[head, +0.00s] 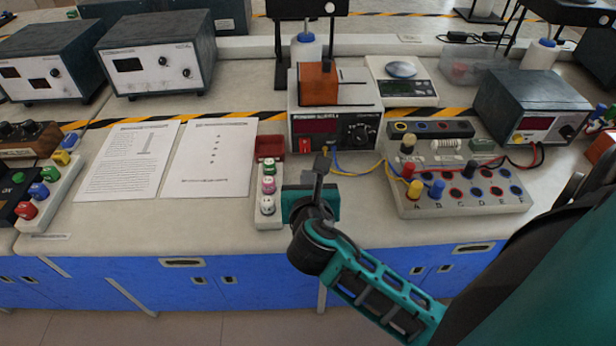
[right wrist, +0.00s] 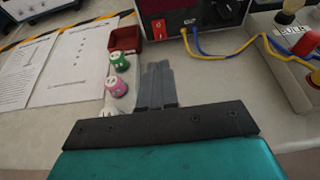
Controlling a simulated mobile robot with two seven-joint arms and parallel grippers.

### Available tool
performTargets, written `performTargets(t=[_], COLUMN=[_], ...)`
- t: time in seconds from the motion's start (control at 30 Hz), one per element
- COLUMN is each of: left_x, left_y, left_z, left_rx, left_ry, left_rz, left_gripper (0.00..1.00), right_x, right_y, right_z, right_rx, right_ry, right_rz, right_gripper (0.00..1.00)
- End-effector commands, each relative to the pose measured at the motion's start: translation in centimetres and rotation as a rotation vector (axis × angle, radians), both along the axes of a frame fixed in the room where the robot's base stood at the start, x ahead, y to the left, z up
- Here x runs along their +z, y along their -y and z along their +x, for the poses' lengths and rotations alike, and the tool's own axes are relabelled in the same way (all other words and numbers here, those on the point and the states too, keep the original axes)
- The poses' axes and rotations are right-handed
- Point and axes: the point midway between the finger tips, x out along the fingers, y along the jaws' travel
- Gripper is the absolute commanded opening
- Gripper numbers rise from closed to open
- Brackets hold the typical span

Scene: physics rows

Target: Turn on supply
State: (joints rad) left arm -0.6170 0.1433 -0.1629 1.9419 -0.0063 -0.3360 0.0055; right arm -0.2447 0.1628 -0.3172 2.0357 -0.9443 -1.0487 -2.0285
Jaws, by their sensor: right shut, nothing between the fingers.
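The power supply (head: 306,122) is a pale box with a dark red display, a black knob and a red switch (head: 305,146) at the lower left of its front. The switch also shows in the right wrist view (right wrist: 161,29). Yellow and blue wires plug into the front beside the switch. My right gripper (head: 322,160) is shut and empty, in front of the supply and below the switch, slightly to its right. In the right wrist view the shut fingers (right wrist: 157,72) point toward the supply, apart from the switch. My left gripper is out of view.
A pale strip with several coloured plugs (head: 256,218) lies left of my right gripper. A terminal board (head: 440,205) with wires stands to the right. Two printed sheets (head: 205,170) lie flat at left. Yellow and blue wires (head: 350,173) hang close to my fingers' right.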

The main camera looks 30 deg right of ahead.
Motion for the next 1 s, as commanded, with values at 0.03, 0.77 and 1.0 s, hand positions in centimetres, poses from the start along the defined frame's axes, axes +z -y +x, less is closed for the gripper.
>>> performTargets(t=[0.03,0.77,1.0], left_x=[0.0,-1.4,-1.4], left_y=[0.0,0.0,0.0], left_z=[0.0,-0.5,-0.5], left_rx=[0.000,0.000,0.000], left_ry=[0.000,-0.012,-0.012], left_rz=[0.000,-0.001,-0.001], left_gripper=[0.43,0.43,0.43], right_x=[-0.1,-5.1,-5.1], right_y=[-0.1,-0.4,-0.4], right_z=[0.1,-0.9,-0.9], right_rx=[0.002,0.002,0.001], right_ry=[0.001,0.208,0.209], right_rz=[-0.002,-0.129,-0.128], right_gripper=[0.00,0.00,0.00])
